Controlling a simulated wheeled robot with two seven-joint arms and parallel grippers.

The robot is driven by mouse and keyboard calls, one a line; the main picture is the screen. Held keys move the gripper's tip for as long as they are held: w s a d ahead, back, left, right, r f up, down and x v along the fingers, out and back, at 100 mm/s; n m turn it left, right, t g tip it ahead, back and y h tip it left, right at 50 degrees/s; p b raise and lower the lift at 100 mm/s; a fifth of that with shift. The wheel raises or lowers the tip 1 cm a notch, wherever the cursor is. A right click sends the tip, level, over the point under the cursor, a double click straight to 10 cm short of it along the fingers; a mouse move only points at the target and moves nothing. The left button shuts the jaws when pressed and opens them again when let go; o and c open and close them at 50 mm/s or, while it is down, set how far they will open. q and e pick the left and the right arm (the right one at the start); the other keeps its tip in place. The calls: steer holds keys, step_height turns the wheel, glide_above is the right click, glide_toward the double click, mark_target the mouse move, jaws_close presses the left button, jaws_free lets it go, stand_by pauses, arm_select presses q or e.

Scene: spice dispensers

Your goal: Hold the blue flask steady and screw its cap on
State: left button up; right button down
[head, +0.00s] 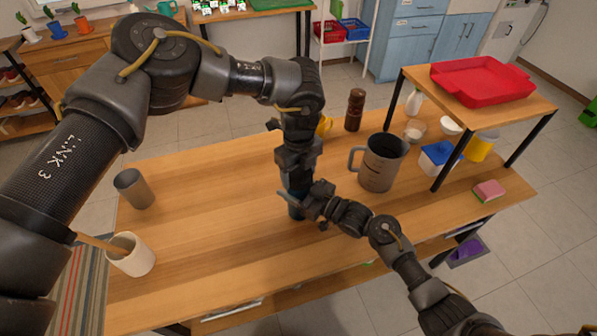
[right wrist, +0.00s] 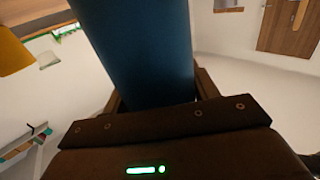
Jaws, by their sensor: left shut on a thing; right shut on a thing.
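The blue flask (head: 295,211) stands upright near the middle of the wooden table, mostly hidden by my grippers in the head view. Its blue body fills the upper middle of the right wrist view (right wrist: 145,50), between the fingers. My right gripper (head: 297,199) comes in from the right and is shut around the flask's body. My left gripper (head: 298,184) points down from directly above the flask and is shut at its top. The cap is hidden by the left gripper, so I cannot see how it sits on the flask.
A large grey mug (head: 380,163) stands to the right, with a brown pepper mill (head: 354,110) behind. A yellow mug (head: 325,126) is partly hidden behind my left arm. A raised shelf with a red tray (head: 480,80) stands at right. A grey cup (head: 134,188) and white cup (head: 131,255) stand left.

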arm_select(q)
steer(key=m, duration=0.4)
steer(key=o, duration=1.2)
steer(key=shift+c, duration=0.2)
step_height(320, 180, up, 12)
arm_select(e)
steer(key=shift+c, duration=1.8)
jaws_free()
